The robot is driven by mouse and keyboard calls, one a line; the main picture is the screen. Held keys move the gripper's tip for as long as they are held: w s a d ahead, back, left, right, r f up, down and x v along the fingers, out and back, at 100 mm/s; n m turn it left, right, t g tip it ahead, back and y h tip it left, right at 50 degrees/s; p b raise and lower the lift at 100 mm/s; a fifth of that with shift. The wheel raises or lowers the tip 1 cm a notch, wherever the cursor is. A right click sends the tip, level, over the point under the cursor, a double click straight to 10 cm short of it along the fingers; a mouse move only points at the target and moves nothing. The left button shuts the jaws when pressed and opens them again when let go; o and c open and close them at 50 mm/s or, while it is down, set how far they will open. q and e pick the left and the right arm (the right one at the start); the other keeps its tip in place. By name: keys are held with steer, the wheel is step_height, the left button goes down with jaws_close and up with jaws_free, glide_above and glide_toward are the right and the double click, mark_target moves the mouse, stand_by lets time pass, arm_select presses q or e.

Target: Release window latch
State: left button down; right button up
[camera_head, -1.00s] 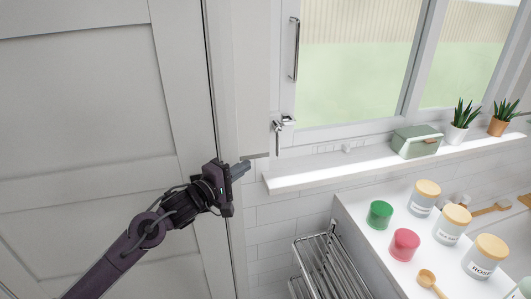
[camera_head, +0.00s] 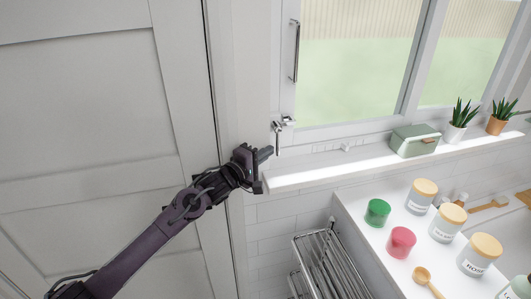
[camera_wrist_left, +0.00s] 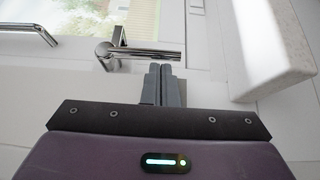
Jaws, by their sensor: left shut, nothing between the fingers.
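The window latch (camera_head: 279,130) is a small chrome handle on the lower left corner of the white window frame, with its lever hanging down in the head view. In the left wrist view the chrome latch (camera_wrist_left: 140,52) lies across the picture just beyond the fingertips. My left gripper (camera_head: 266,153) is shut and empty, just below the latch lever and by the left end of the sill. In the left wrist view its fingers (camera_wrist_left: 160,70) are pressed together, and I cannot tell whether they touch the lever. My right gripper is not in view.
The white window sill (camera_head: 330,164) runs right from the gripper, holding a green box (camera_head: 415,140) and two potted plants. A long chrome handle (camera_head: 296,50) is on the window frame. A white door (camera_head: 90,130) is at left; a counter with jars and a metal rack (camera_head: 330,262) are below.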

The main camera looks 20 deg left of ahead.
mark_target(277, 153)
arm_select(q)
steer(key=shift+d+f+b, duration=0.15)
steer(key=shift+f+b, duration=0.1)
steer(key=shift+b, duration=0.15)
steer(key=n+t+b, duration=0.1)
steer(key=w+d+f+t+b, duration=0.1)
steer(key=b, duration=0.1)
steer(key=shift+n, duration=0.4)
steer(key=shift+w+d+r+h+b, duration=0.1)
steer(key=shift+d+r+h+b, duration=0.05)
steer(key=shift+d+h+b, duration=0.2)
steer(key=shift+w+d+r, duration=0.1)
steer(key=shift+w+d, duration=0.1)
steer(key=shift+w, duration=0.05)
